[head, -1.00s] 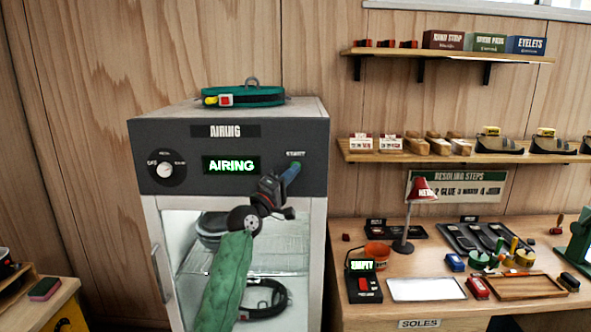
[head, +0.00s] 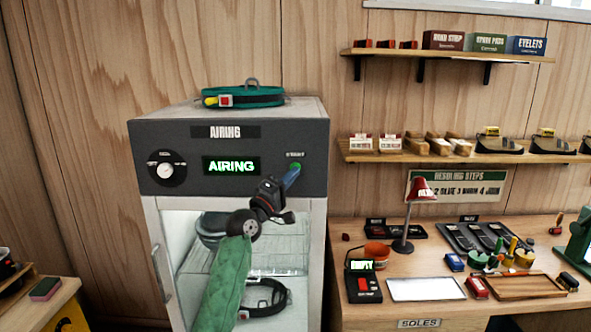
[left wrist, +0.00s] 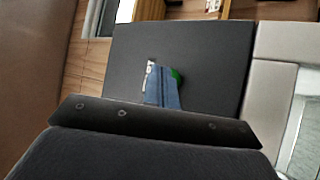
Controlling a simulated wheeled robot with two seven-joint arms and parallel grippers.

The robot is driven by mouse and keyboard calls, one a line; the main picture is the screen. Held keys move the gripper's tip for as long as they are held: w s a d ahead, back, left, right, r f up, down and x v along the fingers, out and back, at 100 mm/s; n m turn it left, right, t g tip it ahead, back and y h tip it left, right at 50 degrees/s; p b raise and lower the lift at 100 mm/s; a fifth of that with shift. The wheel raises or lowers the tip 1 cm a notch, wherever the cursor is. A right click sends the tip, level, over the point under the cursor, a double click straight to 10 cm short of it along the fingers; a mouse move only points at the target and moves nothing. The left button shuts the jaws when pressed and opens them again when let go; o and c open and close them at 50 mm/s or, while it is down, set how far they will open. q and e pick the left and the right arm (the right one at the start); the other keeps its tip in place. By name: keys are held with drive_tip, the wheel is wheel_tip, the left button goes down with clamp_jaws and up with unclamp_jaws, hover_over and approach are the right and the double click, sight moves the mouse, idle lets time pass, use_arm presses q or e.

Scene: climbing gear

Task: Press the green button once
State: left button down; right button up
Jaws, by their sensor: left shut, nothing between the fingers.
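The green button (head: 296,167) sits under the START label at the right of the grey cabinet's front panel (head: 228,183). A green screen (head: 231,166) on that panel reads AIRING. My left gripper (head: 291,178) is shut and empty, its blue fingertips just below and in front of the button. In the left wrist view the fingers (left wrist: 163,88) partly cover the green button (left wrist: 177,76), of which an edge shows to their right. I cannot tell whether the fingertips touch it. My right gripper is not in view.
A dial (head: 166,169) is at the panel's left. A green harness belt (head: 243,95) lies on top of the cabinet. Below the panel, the glazed door (head: 160,262) shows gear inside. A workbench (head: 440,300) with tools stands at the right.

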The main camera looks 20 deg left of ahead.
use_arm(q)
drive_tip(key=s+p, duration=0.1)
drive_tip(key=s, duration=0.1)
drive_tip(key=s+d+p, duration=0.1)
drive_tip(key=s, duration=0.2)
drive_tip(key=shift+d, duration=0.2)
drive_tip(key=shift+w, duration=0.1)
idle(0.6)
